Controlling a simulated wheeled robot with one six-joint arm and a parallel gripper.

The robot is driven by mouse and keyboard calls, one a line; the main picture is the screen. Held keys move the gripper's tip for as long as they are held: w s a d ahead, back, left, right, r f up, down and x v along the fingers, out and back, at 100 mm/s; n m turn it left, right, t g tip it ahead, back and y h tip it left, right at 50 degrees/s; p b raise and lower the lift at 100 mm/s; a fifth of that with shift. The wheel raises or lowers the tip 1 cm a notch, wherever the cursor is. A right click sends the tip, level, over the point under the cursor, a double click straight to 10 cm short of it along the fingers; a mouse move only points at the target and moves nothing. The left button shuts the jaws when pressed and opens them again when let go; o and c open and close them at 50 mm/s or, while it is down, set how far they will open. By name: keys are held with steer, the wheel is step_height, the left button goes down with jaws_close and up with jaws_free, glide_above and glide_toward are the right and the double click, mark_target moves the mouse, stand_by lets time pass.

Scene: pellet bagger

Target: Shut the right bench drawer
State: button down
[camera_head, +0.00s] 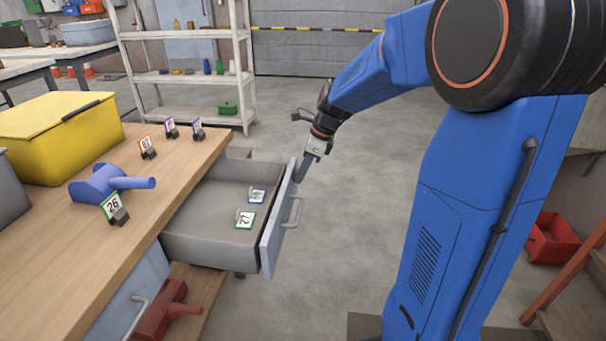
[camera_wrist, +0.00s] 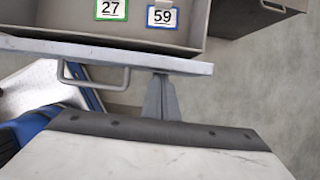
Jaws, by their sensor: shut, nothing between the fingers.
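The bench drawer (camera_head: 215,222) is pulled out from the wooden bench (camera_head: 60,245). Its grey front panel (camera_head: 279,225) faces right in the head view and carries a bar handle (camera_head: 297,213). Two number tags lie inside: 27 with a green edge (camera_head: 245,219) and 59 with a blue edge (camera_head: 257,195). My gripper (camera_head: 304,172) is shut and empty, at the far end of the front panel's outer face. In the wrist view my shut fingers (camera_wrist: 161,98) reach the panel (camera_wrist: 110,55), to the right of the handle (camera_wrist: 95,85); whether they touch cannot be told.
On the bench stand a yellow bin (camera_head: 60,135), a blue scoop (camera_head: 108,184) and several number tags. Another handled front (camera_head: 130,295) shows nearer on the bench. A white shelf (camera_head: 190,75) stands behind. The grey floor right of the drawer is clear.

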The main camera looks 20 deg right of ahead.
steer(key=w+a, duration=0.6)
steer(key=a, duration=0.3)
steer(key=w+a, duration=0.5)
steer(key=a, duration=0.4)
steer(key=shift+w+a, duration=0.3)
steer(key=shift+w, duration=0.1)
